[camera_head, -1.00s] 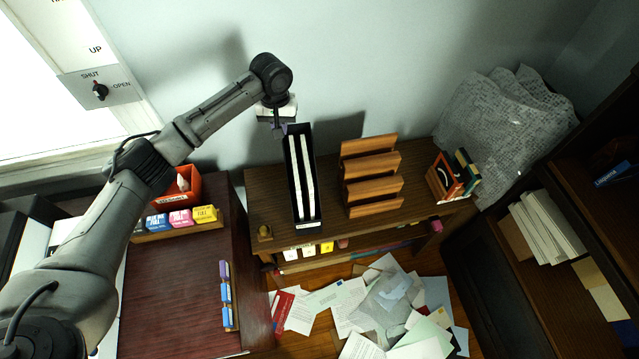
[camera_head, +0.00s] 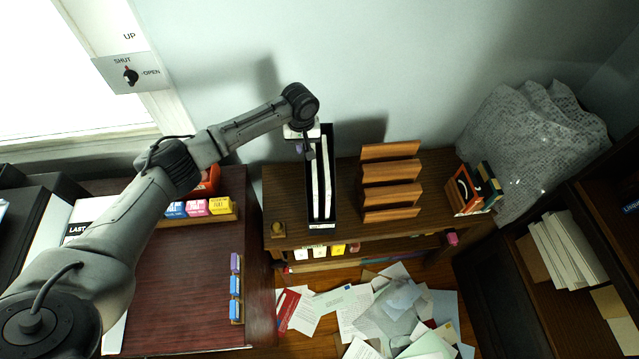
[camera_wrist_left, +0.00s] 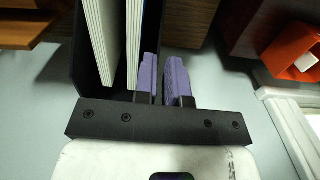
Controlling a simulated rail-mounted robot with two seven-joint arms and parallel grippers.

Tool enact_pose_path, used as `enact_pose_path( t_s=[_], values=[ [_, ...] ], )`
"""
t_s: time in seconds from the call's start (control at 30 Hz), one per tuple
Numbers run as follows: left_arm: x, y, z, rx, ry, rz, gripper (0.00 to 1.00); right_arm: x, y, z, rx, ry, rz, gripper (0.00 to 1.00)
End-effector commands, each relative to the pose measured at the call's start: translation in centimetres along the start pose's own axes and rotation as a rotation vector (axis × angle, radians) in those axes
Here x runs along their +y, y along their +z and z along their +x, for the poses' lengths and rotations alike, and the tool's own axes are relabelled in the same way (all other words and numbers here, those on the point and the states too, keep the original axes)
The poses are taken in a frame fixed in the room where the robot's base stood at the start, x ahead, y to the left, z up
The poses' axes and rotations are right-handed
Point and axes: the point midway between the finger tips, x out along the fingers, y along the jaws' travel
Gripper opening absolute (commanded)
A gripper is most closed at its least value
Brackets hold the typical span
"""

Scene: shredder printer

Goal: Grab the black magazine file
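The black magazine file (camera_head: 330,190) stands upright on the low wooden shelf and holds white documents (camera_head: 321,185). My left gripper (camera_head: 307,150) is at the file's upper left side. In the left wrist view its purple fingers (camera_wrist_left: 163,80) are close together, one on each side of the file's right wall, and look shut on it. The file (camera_wrist_left: 87,55) fills the upper left of that view, and the inner finger is beside its documents. The exact contact at the wall is partly hidden. My right gripper is out of view.
A wooden desktop organizer (camera_head: 391,182) stands just right of the file. An orange box with books (camera_head: 468,190) sits further right. A small brass object (camera_head: 278,229) is at the shelf's left front. A dark red desk (camera_head: 185,275) stands left. Papers (camera_head: 380,310) cover the floor in front.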

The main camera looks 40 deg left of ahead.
Motion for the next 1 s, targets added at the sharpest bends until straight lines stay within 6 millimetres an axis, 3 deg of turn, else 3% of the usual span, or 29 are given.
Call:
enact_pose_path(
  t_s=[0.4, 0.77, 0.87, 1.0],
  values=[
    [0.1, 0.2, 4.6, -0.001, -0.001, 0.0, 0.11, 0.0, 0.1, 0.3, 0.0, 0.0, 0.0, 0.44],
    [0.1, 0.2, 5.2, 0.0, 0.0, 0.001, 0.11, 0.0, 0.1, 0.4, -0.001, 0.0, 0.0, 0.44],
    [0.1, 0.2, 5.2, 0.0, 0.0, 0.001, 0.01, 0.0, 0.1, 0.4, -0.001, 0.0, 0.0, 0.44],
    [0.1, 0.1, 5.2, 0.0, 0.0, 0.001, 0.0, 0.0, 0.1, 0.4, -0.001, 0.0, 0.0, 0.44]
  ],
)
